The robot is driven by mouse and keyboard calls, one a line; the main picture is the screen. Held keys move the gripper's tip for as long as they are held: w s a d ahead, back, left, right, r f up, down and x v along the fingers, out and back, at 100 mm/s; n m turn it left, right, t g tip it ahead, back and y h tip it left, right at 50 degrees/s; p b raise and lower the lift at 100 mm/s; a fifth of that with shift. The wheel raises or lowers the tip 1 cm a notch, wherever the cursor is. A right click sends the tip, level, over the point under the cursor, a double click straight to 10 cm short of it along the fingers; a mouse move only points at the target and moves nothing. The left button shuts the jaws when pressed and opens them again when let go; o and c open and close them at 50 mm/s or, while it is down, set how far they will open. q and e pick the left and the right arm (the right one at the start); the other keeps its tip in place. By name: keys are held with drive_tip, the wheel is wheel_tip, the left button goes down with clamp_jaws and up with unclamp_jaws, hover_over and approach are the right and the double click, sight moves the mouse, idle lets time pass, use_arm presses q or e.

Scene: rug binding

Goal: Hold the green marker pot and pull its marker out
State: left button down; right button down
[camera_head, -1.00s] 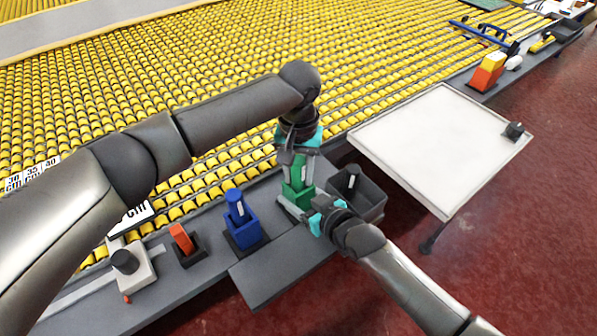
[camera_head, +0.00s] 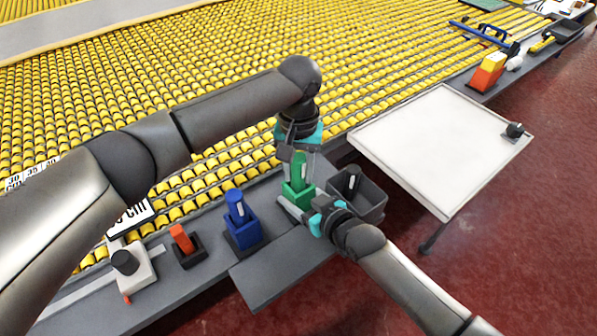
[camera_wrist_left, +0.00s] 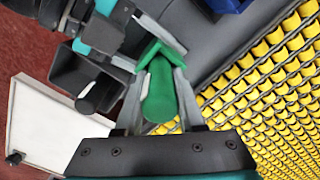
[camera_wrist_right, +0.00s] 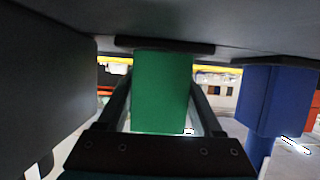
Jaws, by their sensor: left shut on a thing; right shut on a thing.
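The green marker pot (camera_head: 298,194) stands upright near the edge of the grey bench. My right gripper (camera_head: 304,205) is shut on it from the front right. The pot also fills the middle of the right wrist view (camera_wrist_right: 161,90), between the fingers. The green marker (camera_head: 299,166) rises from the pot's top, and how much of it is inside is hidden. My left gripper (camera_head: 299,155) comes down from above and is shut on the marker. In the left wrist view, the marker (camera_wrist_left: 160,92) lies between its fingers, with the pot's rim (camera_wrist_left: 160,48) beyond.
A blue pot (camera_head: 245,235) with a blue marker, an orange marker block (camera_head: 182,238) and a white device (camera_head: 132,272) stand to the left. A dark open bin (camera_head: 370,192) is close right. A white-topped table (camera_head: 440,145) stands farther right.

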sight(299, 156)
use_arm(q)
drive_tip(key=shift+r, duration=3.85)
use_arm(e)
unclamp_jaws()
drive_tip(key=v, duration=1.2)
